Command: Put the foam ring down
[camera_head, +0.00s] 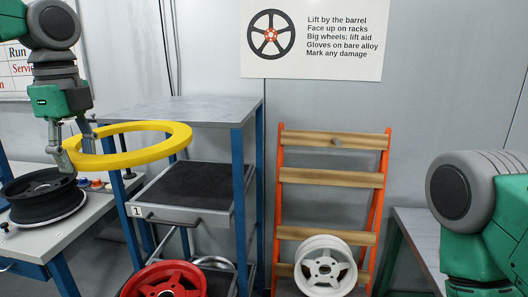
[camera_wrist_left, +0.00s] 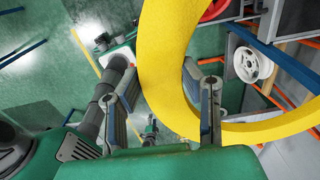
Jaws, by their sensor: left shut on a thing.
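The foam ring (camera_head: 125,161) is a large flat yellow ring, held in the air roughly level. It also fills the middle of the left wrist view (camera_wrist_left: 165,60). My left gripper (camera_head: 78,152) is shut on the near left part of its band, one finger on each side; the fingers also show in the left wrist view (camera_wrist_left: 160,80). The ring's right part stands in front of the blue-legged shelf unit, above its black-matted drawer. My right arm shows at the right edge, but its gripper is out of view.
A black wheel (camera_head: 40,207) lies on the left bench (camera_head: 88,218), below my left gripper. The shelf unit (camera_head: 190,108) has a black-matted drawer (camera_head: 190,186) marked 1. A red wheel (camera_head: 163,283) is low in front. A white wheel (camera_head: 325,268) sits on the orange rack (camera_head: 280,190).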

